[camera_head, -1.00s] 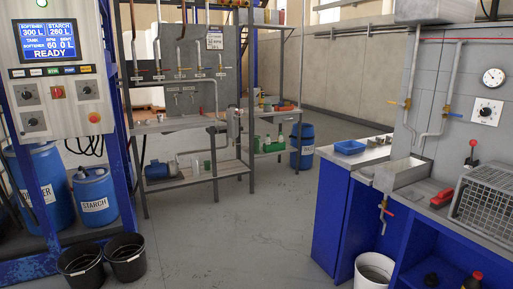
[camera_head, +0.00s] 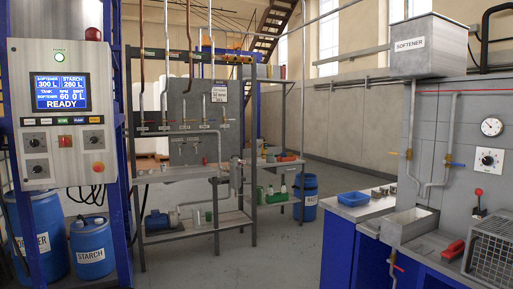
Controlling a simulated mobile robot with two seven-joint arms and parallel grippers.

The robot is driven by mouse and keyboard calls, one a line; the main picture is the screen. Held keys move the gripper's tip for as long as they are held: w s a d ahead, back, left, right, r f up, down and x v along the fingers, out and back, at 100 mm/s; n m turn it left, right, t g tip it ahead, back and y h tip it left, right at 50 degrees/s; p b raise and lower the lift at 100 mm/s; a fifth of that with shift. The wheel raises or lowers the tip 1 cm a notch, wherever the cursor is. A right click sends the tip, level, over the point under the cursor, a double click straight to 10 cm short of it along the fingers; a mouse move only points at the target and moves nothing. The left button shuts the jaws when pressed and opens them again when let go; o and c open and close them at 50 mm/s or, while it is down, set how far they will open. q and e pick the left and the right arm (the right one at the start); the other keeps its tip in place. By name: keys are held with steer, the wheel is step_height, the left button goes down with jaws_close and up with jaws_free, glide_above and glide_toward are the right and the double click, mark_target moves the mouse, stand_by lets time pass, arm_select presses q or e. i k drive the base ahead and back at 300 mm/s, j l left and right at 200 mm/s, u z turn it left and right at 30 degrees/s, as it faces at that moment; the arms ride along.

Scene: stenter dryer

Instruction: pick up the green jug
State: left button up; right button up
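No gripper of mine shows in the head view.
A control cabinet (camera_head: 62,115) and blue drums (camera_head: 91,246) stand at the left. A blue pump (camera_head: 157,220) sits on the lower rack shelf (camera_head: 180,233). At the right is a workbench with a blue tray (camera_head: 353,199). The floor (camera_head: 275,262) between is clear.

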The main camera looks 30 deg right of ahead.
mark_target(260, 189)
steer(key=i+l+z, duration=0.15)
steer(key=z, duration=1.25)
steer(key=i+u, duration=0.15)
steer(key=i, duration=0.65)
steer(key=i+l+u, duration=0.15)
steer(key=i, duration=0.6)
steer(key=i+u, duration=0.45)
steer(key=i, duration=0.3)
steer(key=i+l+u, duration=0.15)
steer(key=i+u, duration=0.35)
steer(key=i, duration=0.2)
steer(key=i+z, duration=0.1)
steer(key=i, duration=0.75)
steer(key=i+j+z, duration=0.15)
steer(key=i, duration=0.65)
steer(key=i+z, duration=0.75)
steer(key=i+j+z, duration=0.35)
steer(key=i, duration=0.2)
steer(key=i+l+z, duration=0.2)
steer(key=i+z, duration=0.2)
steer(key=i+l+z, duration=0.1)
steer(key=i+z, duration=0.75)
steer(key=k+j, duration=0.05)
